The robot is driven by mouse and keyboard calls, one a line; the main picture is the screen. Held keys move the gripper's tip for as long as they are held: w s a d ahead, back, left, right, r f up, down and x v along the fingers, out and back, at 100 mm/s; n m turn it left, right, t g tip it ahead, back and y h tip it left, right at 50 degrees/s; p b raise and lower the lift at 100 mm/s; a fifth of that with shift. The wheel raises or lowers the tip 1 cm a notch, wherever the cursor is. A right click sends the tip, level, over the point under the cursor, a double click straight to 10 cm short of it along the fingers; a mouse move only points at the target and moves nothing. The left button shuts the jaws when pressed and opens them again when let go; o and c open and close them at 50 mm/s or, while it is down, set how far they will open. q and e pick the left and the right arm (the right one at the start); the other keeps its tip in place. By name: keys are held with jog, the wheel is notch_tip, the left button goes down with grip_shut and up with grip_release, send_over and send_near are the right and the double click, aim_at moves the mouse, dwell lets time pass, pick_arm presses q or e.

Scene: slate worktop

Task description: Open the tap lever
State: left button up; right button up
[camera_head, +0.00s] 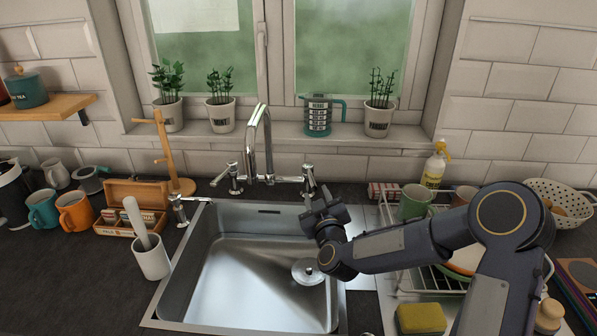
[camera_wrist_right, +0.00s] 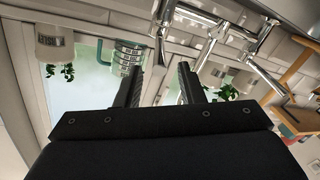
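The chrome tap (camera_head: 262,145) stands behind the sink with a lever on each side. The right tap lever (camera_head: 308,177) is just behind my right gripper (camera_head: 321,203), which partly covers the area below it. The left tap lever (camera_head: 232,178) is clear of the arm. In the right wrist view, my right gripper's two fingers (camera_wrist_right: 160,84) are apart with nothing held between them. Chrome tap parts (camera_wrist_right: 163,38) show beyond the fingers there, in an upside-down view. I cannot tell whether a finger touches the lever. My left gripper is not in view.
The steel sink (camera_head: 215,285) is empty apart from its drain. A dish rack (camera_head: 440,280) with crockery is at the right, under my right arm. A wooden mug stand (camera_head: 168,150) and a white utensil pot (camera_head: 151,258) stand left of the sink. Potted plants line the sill (camera_head: 275,140).

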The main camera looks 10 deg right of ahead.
aim_at(309, 170)
jog(key=w, duration=0.2)
jog(key=w+p, duration=0.1)
jog(key=w, duration=0.2)
jog(key=w+p, duration=0.1)
jog(key=w, duration=0.1)
jog(key=shift+w+d, duration=0.25)
jog(key=shift+w, duration=0.05)
jog(key=shift+c, duration=0.4)
grip_shut()
